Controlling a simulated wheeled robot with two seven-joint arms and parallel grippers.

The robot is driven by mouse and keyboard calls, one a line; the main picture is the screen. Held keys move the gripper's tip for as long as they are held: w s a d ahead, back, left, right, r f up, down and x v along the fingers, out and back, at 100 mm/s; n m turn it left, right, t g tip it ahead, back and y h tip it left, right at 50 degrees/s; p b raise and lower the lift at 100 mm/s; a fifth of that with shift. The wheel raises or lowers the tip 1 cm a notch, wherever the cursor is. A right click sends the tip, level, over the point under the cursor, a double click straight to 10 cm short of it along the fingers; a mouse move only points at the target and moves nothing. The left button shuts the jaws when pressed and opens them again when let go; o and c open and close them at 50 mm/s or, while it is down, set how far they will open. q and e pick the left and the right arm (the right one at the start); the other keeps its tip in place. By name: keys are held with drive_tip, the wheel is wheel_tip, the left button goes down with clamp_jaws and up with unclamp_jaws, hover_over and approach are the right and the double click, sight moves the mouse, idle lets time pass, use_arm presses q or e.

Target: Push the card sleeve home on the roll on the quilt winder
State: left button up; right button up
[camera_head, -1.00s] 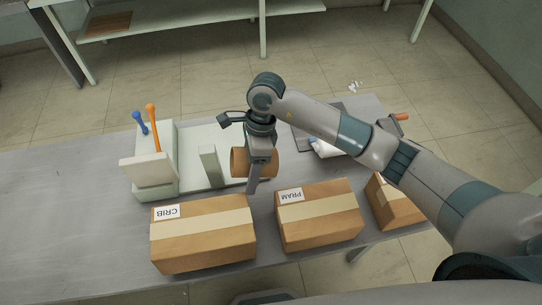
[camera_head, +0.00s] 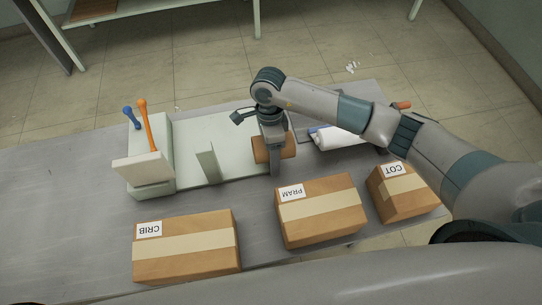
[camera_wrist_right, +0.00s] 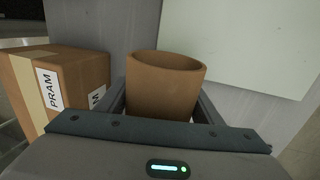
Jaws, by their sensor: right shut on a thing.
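My right gripper (camera_head: 275,168) is shut on the brown card sleeve (camera_head: 262,150), a short open tube. In the right wrist view the sleeve (camera_wrist_right: 165,90) stands between the fingers, its round mouth showing. A white roll (camera_head: 338,138) with a blue patch at its left end lies to the right of the sleeve, apart from it. My right arm partly covers the roll. The winder shows as a dark grey frame (camera_head: 303,128) around the roll, with an orange handle (camera_head: 403,105) at the right. My left gripper is not in view.
A pale green unit (camera_head: 150,150) with blue and orange levers stands at the left, with an upright plate (camera_head: 207,160) on its base. Boxes marked CRIB (camera_head: 186,247), PRAM (camera_head: 320,212) and COT (camera_head: 405,192) line the front. The table's left side (camera_head: 60,210) is clear.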

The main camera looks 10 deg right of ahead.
sight(291, 154)
drive_tip(key=shift+s+d+f, duration=0.1)
drive_tip(key=shift+s+f, duration=0.45)
drive_tip(key=shift+f, duration=0.25)
drive_tip(key=shift+d, duration=0.2)
drive_tip(key=shift+w+d+h+p, duration=0.15)
drive_tip(key=shift+d+h+p, duration=0.15)
drive_tip(key=shift+d, duration=0.9)
drive_tip(key=d, duration=0.3)
drive_tip(key=shift+w, duration=0.25)
drive_tip(key=shift+d+p, duration=0.15)
drive_tip(key=shift+p, duration=0.2)
drive_tip(key=shift+w+r, duration=0.1)
drive_tip(key=shift+r, duration=0.05)
drive_tip(key=shift+a, duration=0.25)
drive_tip(key=shift+r, duration=0.15)
